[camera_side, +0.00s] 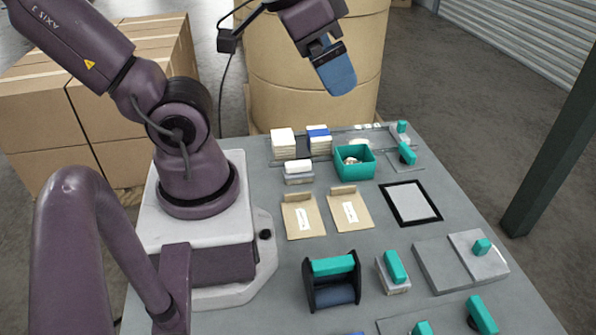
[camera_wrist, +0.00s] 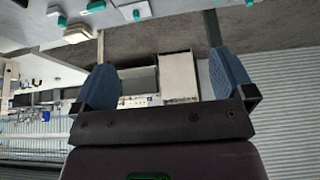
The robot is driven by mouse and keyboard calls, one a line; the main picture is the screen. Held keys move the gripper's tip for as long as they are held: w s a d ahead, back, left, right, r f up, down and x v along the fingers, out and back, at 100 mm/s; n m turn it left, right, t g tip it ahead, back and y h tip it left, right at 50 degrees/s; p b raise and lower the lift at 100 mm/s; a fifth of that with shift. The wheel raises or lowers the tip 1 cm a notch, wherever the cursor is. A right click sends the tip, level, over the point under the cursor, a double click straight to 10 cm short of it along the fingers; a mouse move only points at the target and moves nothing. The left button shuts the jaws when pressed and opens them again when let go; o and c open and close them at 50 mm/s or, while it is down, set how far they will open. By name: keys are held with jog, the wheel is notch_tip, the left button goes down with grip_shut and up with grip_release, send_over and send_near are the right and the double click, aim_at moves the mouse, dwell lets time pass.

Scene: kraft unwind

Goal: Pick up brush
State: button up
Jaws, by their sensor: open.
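My gripper (camera_side: 336,74) is raised high above the back of the table in the side view, with blue finger pads and nothing in it. In the wrist view (camera_wrist: 166,84) its two blue fingers stand wide apart with only background between them. I cannot single out the brush for certain. A teal-handled block (camera_side: 396,268) with a pale base, right of the black stand at the front, may be it. My gripper is far above and behind it, not touching it.
A teal bin (camera_side: 355,163), stacks of white pads (camera_side: 283,141), two kraft envelopes (camera_side: 302,217), a black-framed square (camera_side: 411,203) and a black roll stand (camera_side: 333,282) are on the table. A large kraft roll (camera_side: 280,95) stands behind. Teal-knobbed plates (camera_side: 462,262) lie at right.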

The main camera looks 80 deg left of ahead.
notch_tip(320, 180, down, 9)
jog(key=w+a+n+g+h, duration=0.1)
jog(key=w+a+n+g, duration=0.1)
jog(key=g, duration=0.2)
jog(key=n+g+y, duration=0.2)
jog(key=n+y, duration=0.1)
jog(key=n, duration=1)
send_near(298, 163)
jog(key=d+f, duration=0.4)
jog(key=f, duration=0.1)
jog(key=shift+s+d+f, duration=0.1)
jog(key=shift+s+d, duration=0.25)
jog(key=shift+s, duration=0.05)
jog(key=a+n+y, duration=0.2)
jog(key=a, duration=0.1)
jog(key=shift+a, duration=0.2)
jog(key=shift+w+a+n, duration=0.2)
jog(key=shift+a+n, duration=0.15)
jog(key=shift+n, duration=0.05)
jog(key=shift+a+y, duration=0.25)
jog(key=shift+y, duration=0.05)
jog(key=shift+x, duration=3.45)
jog(key=shift+w+d, duration=0.1)
jog(key=shift+w, duration=0.1)
